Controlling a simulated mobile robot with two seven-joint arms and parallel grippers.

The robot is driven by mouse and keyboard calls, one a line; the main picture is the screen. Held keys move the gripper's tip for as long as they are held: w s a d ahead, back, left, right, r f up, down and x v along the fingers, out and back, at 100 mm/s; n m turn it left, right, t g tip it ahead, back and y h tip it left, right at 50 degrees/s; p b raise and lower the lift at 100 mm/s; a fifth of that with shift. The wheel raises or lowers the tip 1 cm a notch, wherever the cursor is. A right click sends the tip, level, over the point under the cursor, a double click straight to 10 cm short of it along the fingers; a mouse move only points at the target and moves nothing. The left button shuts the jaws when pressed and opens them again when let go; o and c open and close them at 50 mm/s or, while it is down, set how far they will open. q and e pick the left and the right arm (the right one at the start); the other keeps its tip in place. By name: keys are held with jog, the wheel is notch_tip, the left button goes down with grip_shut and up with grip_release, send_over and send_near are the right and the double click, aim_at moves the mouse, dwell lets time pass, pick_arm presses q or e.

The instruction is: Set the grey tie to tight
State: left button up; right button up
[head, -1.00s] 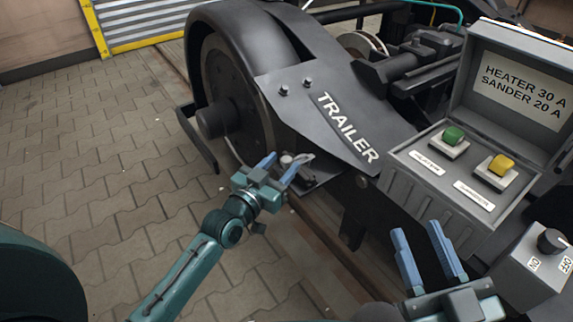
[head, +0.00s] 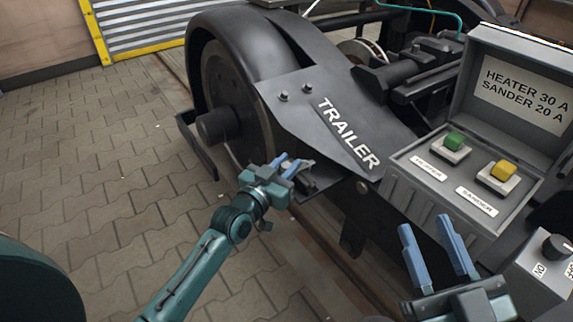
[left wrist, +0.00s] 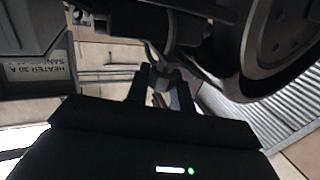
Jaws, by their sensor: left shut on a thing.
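The grey tie (head: 306,164) is a small grey piece on the bracket below the dark plate lettered TRAILER, low beside the wheel. My left gripper (head: 287,164) is at it, with its blue fingers shut on it and hiding part of it. In the left wrist view the two dark fingers (left wrist: 161,92) reach up to a small pale part between them, too dim to make out well. Whether the tie stands at tight cannot be read. My right gripper (head: 425,223) is open and empty, in front of the grey switch box.
The grey switch box (head: 408,172) with a green button (head: 454,141) and a yellow button (head: 503,171) stands at right. A black knob (head: 552,241) is below it. The wheel (head: 217,75) rises behind my left gripper. The paved floor (head: 95,165) at left is clear.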

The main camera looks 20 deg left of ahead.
pick_arm(q)
grip_shut()
